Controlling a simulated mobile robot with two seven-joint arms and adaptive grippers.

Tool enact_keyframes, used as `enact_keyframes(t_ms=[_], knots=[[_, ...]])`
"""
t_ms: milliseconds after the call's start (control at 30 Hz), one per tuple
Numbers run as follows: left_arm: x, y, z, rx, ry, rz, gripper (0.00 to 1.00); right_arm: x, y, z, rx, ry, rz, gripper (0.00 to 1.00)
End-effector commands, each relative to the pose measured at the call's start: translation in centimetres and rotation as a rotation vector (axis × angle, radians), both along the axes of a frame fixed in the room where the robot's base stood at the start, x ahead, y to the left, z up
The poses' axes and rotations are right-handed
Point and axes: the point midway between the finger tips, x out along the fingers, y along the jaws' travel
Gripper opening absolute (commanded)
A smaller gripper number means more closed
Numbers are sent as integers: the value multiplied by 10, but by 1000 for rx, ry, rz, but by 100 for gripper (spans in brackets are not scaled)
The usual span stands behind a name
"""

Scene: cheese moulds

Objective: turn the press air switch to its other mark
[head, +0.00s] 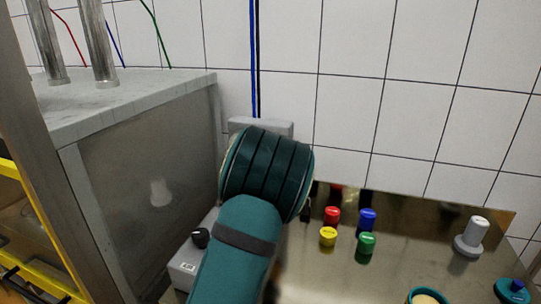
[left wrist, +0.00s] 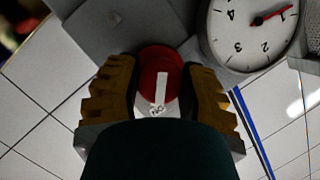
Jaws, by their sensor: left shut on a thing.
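The press air switch (left wrist: 147,63) is a round red knob with a white bar, seen in the left wrist view. The bar runs nearly up and down in that picture, and a small white label with dark print sits at its lower end. My left gripper (left wrist: 161,88) has its two ridged yellow-brown fingers on either side of the knob, shut on it. In the head view my teal left wrist covers the fingers and the knob; only the top of a grey box (head: 262,124) on the wall shows behind it. My right gripper is in neither view.
A round white gauge (left wrist: 240,40) with a red needle sits close beside the switch. A small grey box with a black knob (head: 200,238) is near my forearm. Red (head: 331,215), blue (head: 367,219), yellow (head: 328,236) and green (head: 366,244) capped pieces stand on the bench right.

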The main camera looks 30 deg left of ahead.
Motion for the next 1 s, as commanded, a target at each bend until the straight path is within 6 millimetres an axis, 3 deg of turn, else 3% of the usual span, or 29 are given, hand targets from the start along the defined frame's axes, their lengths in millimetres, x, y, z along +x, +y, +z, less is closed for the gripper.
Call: enact_keyframes(t_ms=[567, 600, 667, 1000], knots=[[-1, 2, 0, 34, 8, 4, 5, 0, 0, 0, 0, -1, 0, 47], [-1, 2, 0, 34, 8, 4, 50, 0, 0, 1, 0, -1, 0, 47], [-1, 2, 0, 34, 8, 3, 72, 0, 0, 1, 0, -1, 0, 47], [0, 1, 1, 33, 7, 2, 74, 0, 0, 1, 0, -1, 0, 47]])
